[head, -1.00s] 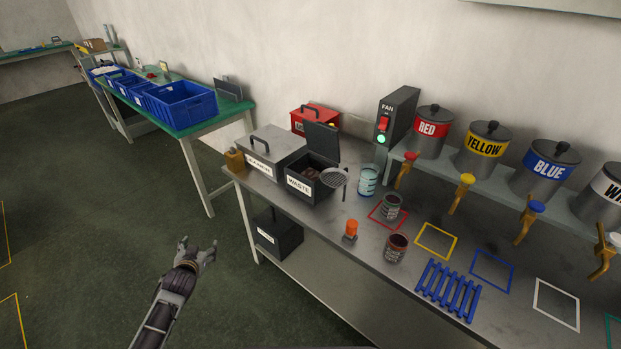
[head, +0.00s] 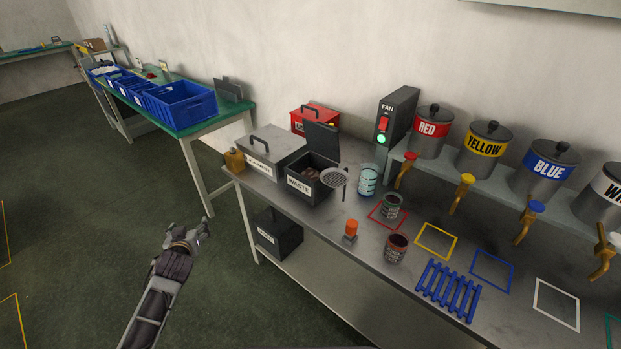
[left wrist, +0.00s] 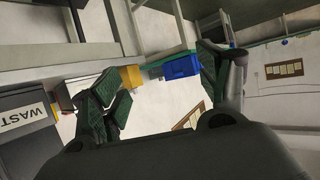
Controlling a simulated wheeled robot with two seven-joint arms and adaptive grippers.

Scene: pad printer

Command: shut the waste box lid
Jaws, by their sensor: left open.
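The black waste box (head: 309,184) stands on the metal bench with a white WASTE label on its front. Its dark lid (head: 322,138) stands upright at the back, so the box is open, with brownish contents inside. A round strainer (head: 335,178) is at its right front corner. My left gripper (head: 194,230) is open and empty, over the floor in front of the bench, left of the box and apart from it. In the left wrist view its fingers (left wrist: 165,85) are spread, and a box labelled WAST (left wrist: 25,118) shows at the left edge. My right gripper is out of view.
A grey cleaner box (head: 272,148) sits left of the waste box, with a yellow bottle (head: 234,160) at the bench corner. A red box (head: 314,117) stands behind. Cups and an orange-topped item (head: 351,228) are to the right. The floor around my left arm is clear.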

